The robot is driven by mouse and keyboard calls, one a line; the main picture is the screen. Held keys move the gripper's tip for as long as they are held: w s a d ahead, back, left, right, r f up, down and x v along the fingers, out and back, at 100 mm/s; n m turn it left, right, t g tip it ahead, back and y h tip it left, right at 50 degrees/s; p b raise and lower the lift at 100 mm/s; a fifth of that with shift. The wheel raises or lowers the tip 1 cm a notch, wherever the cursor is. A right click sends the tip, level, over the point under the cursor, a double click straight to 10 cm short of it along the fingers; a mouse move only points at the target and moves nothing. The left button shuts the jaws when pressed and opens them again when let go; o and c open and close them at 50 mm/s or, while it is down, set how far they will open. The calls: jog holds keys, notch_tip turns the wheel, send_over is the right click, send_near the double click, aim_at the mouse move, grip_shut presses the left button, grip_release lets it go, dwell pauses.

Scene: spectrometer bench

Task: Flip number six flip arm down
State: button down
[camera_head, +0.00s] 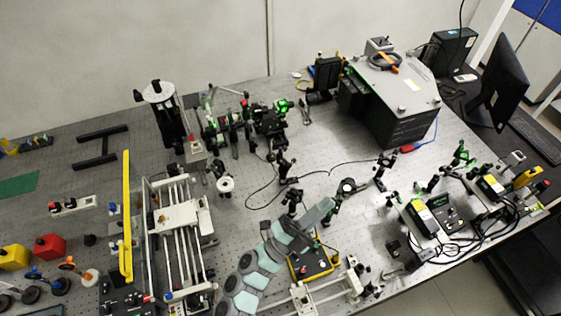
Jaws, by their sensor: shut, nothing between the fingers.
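My arm, in grey and pale teal links, reaches up from the bottom middle of the head view. My gripper (329,204) is at its upper end, small in the picture, shut and empty. It is among small dark post-mounted optics on the bench. One mount with a round top (346,187) stands just above and right of the gripper; I cannot tell whether they touch. Other dark mounts stand to the left (293,199) and to the upper right (384,168). No number labels are readable, so I cannot tell which holds the number six flip arm, nor its position.
A dark box with a grey top (400,90) stands at the back right. A white railed frame (180,235) with a yellow bar (127,215) is at left. A yellow-edged device (312,262) lies below the gripper. Cables cross the right side of the bench.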

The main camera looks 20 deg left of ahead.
aim_at(280, 150)
jog(key=w+a+f+y+b, duration=0.1)
jog(key=w+a+f+y, duration=0.1)
jog(key=a, duration=0.6)
jog(key=w+a+f+g+y+b, duration=0.1)
jog(key=w+a+f+y, duration=0.2)
jog(key=a+f, duration=0.4)
jog(key=w+a+f+y+b, duration=0.1)
jog(key=w+a+f+y, duration=0.2)
jog(key=a, duration=0.6)
jog(key=shift+a+f+g+y+b, duration=0.15)
jog(key=shift+f+g+y+b, duration=0.2)
jog(key=shift+f+y, duration=0.55)
jog(key=shift+w+r, duration=0.15)
jog(key=shift+r, duration=0.05)
jog(key=p+x, duration=0.1)
jog(key=x, duration=1.2)
jog(key=shift+w, duration=0.15)
jog(key=shift+w+f, duration=0.15)
jog(key=shift+w, duration=0.1)
jog(key=shift+p, duration=0.35)
